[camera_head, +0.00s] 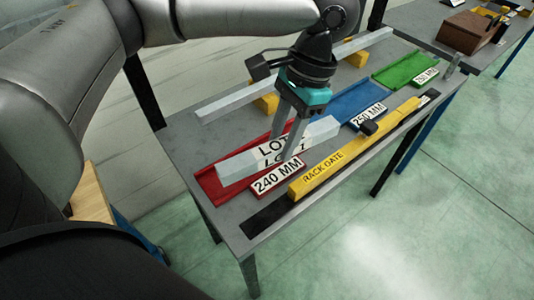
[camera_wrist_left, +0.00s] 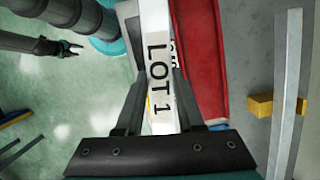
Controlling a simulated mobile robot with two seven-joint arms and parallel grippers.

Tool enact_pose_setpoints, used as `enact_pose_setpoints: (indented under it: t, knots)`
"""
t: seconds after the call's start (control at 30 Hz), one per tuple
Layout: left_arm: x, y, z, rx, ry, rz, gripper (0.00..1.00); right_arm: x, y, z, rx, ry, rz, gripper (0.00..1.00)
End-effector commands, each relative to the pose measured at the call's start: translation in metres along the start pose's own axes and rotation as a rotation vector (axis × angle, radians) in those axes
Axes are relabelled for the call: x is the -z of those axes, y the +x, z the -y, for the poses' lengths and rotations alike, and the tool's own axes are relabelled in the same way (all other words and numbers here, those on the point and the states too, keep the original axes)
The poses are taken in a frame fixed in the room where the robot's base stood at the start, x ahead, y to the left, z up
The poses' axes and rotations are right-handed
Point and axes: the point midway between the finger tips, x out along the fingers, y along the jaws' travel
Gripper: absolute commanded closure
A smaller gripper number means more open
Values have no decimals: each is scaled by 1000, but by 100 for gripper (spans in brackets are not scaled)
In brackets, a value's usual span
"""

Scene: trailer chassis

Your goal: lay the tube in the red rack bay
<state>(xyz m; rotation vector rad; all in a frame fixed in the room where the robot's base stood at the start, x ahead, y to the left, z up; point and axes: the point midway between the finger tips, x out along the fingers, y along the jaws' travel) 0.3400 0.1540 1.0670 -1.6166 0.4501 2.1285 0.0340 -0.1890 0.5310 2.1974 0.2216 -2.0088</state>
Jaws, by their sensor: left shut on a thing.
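My left gripper (camera_head: 280,145) is shut on a pale square tube (camera_head: 237,168) marked LOT 1, near its middle. The tube lies lengthwise over the red rack bay (camera_head: 213,190), which carries a 240 MM plate (camera_head: 277,177). Its right end reaches toward the blue bay. In the left wrist view the tube (camera_wrist_left: 157,75) runs between the fingers, beside the red bay (camera_wrist_left: 200,70). I cannot tell whether it touches the bay floor. My right gripper (camera_wrist_left: 73,48) shows small at the upper left of the wrist view; its jaw state is unclear.
A blue bay (camera_head: 350,105) and a green bay (camera_head: 405,69) lie further along the table (camera_head: 180,145). A yellow RACK GATE bar (camera_head: 350,152) with a black knob (camera_head: 368,127) runs along the front. Another long pale bar (camera_head: 225,103) rests on yellow blocks (camera_head: 266,103) behind.

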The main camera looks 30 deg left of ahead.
Motion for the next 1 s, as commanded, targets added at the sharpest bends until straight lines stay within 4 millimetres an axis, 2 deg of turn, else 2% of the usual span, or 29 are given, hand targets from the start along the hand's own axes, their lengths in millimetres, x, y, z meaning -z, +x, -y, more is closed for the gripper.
enact_pose_setpoints:
  t: [0.1,0.4,1.0]
  knots:
    - [0,-8,3,69,246,0,100,1,-9,0,0,0,-1,50]
    - [0,-19,16,231,826,-1,100,3,-23,0,0,0,-2,50]
    - [-8,-43,50,508,1818,-1,100,6,-48,-1,0,1,-3,50]
